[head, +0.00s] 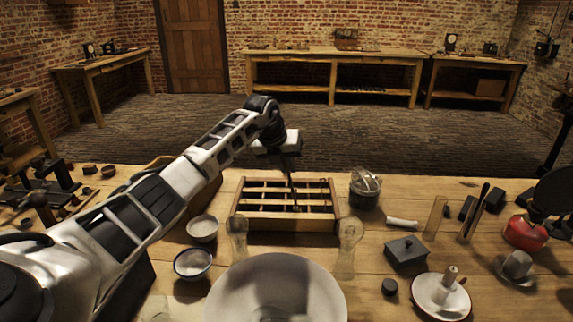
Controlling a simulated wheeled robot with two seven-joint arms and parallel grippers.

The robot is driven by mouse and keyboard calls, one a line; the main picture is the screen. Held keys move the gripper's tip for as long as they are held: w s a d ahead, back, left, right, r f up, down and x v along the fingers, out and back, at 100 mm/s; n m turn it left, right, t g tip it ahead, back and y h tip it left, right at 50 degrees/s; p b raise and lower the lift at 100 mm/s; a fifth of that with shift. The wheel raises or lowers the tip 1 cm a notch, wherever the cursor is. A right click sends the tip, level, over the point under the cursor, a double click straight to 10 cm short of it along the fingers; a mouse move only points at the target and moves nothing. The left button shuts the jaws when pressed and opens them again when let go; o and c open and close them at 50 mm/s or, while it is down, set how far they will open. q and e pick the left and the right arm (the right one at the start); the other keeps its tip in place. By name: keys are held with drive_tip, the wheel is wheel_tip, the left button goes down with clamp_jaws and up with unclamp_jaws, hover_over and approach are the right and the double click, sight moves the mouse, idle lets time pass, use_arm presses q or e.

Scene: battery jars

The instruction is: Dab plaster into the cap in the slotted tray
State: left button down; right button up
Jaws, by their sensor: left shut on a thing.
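The slotted wooden tray (285,224) sits on the bench in the middle of the head view, with slats running across it. Small dark and reddish bits show among its slots, too small to tell which is the cap. My left gripper (290,172) is over the tray's far edge, pointing down, shut on a thin dark tool whose lower end reaches toward the slots. I cannot tell whether it touches anything. My right gripper is out of view.
A large pale round dish (230,300) fills the front middle. Clear glass pieces (349,245) stand at the tray's front corners. A lidded glass jar (365,190), a dark lidded box (406,252), a saucer (425,299) and a red burner (524,233) are to the right.

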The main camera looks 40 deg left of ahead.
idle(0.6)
use_arm(q)
drive_tip(key=shift+r+p, duration=2.1)
drive_tip(key=shift+r, duration=1.75)
